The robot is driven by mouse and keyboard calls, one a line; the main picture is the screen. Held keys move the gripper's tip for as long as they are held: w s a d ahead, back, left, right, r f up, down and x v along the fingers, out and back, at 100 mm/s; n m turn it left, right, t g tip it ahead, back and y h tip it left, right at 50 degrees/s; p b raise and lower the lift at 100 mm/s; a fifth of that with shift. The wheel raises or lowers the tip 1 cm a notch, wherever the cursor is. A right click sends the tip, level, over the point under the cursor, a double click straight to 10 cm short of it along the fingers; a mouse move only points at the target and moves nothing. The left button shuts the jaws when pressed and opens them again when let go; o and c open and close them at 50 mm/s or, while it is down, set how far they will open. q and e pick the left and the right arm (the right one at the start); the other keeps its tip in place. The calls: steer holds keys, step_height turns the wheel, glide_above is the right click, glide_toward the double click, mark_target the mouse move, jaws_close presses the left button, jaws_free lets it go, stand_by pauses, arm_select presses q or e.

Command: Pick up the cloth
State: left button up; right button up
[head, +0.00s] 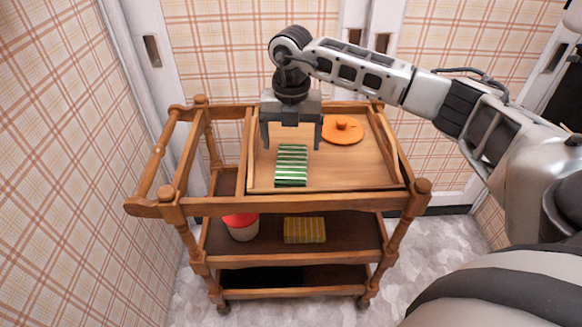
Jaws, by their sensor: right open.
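A folded cloth with green and white stripes (291,167) lies on the wooden tray (345,178) on top of the cart. My right gripper (291,142) is open and points down over the far end of this cloth, its two fingers spread to either side. The fingers look empty, and I cannot tell how high they are above the tray. A folded yellow patterned piece (304,230), perhaps another cloth, lies on the shelf below. My left gripper is not in view.
An orange round lid-like object with a knob (342,130) sits on the tray, right of my gripper. The wooden cart (290,204) has raised rails and corner posts. A red-topped white container (241,227) stands on its middle shelf. Plaid walls are close behind and left.

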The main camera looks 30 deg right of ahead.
mark_target(291, 159)
steer(key=shift+s+f, duration=0.1)
steer(key=shift+f, duration=0.55)
step_height(291, 159, down, 4)
steer(key=shift+a+r+b, duration=0.1)
steer(key=shift+r+b, duration=0.05)
steer(key=shift+b, duration=0.5)
steer(key=shift+f, duration=0.25)
steer(key=c, duration=0.8)
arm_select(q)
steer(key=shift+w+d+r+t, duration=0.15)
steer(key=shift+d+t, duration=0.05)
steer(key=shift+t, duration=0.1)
arm_select(e)
steer(key=shift+r, duration=0.1)
steer(key=shift+c, duration=1.3)
